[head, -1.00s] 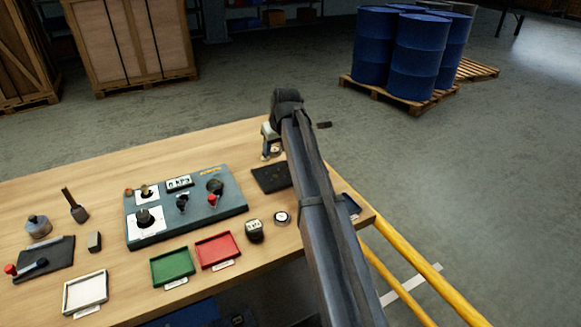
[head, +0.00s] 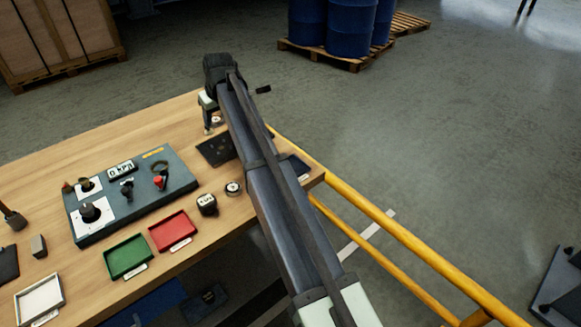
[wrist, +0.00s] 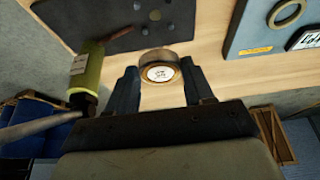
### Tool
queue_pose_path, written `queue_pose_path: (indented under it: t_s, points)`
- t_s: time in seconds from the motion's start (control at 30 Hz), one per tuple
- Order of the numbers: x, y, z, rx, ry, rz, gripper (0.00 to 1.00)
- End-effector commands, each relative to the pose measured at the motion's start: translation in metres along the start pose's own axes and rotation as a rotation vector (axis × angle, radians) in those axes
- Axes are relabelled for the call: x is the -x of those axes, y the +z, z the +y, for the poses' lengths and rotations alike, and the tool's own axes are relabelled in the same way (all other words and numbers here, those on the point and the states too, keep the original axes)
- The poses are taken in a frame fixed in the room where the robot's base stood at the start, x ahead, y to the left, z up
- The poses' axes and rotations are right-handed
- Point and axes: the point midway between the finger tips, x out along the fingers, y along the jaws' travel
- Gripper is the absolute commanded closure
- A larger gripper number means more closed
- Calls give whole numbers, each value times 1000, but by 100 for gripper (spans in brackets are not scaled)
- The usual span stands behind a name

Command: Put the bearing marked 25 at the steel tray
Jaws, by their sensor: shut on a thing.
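My gripper (head: 211,117) is at the far right end of the bench, beyond a dark plate. In the wrist view its fingers (wrist: 161,88) are shut on a short round bearing (wrist: 160,72) with a brown rim and a white label. The mark on the label is too small to read. The bearing also shows in the head view (head: 216,121), low between the fingers; I cannot tell whether it touches the bench. A pale grey-white tray (head: 18,308), which may be the steel tray, lies empty at the near left, a label card beside it.
A green tray (head: 128,257) and a red tray (head: 172,231) lie right of the pale one. A control panel (head: 135,213) with knobs stands behind them. A yellow-green cylinder (wrist: 86,72) stands beside my gripper.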

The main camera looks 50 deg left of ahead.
Motion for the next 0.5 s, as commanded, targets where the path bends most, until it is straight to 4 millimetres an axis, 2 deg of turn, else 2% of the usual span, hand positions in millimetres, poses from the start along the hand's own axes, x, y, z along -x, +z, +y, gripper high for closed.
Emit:
queue_pose_path:
  t_s: [0.13, 0.23, 0.5]
  points:
    - [3, 11, 7, -1, 1, 0, 82]
    - [8, 32, 20, -3, 1, -1, 82]
    - [32, 117, 69, -3, 1, -3, 82]
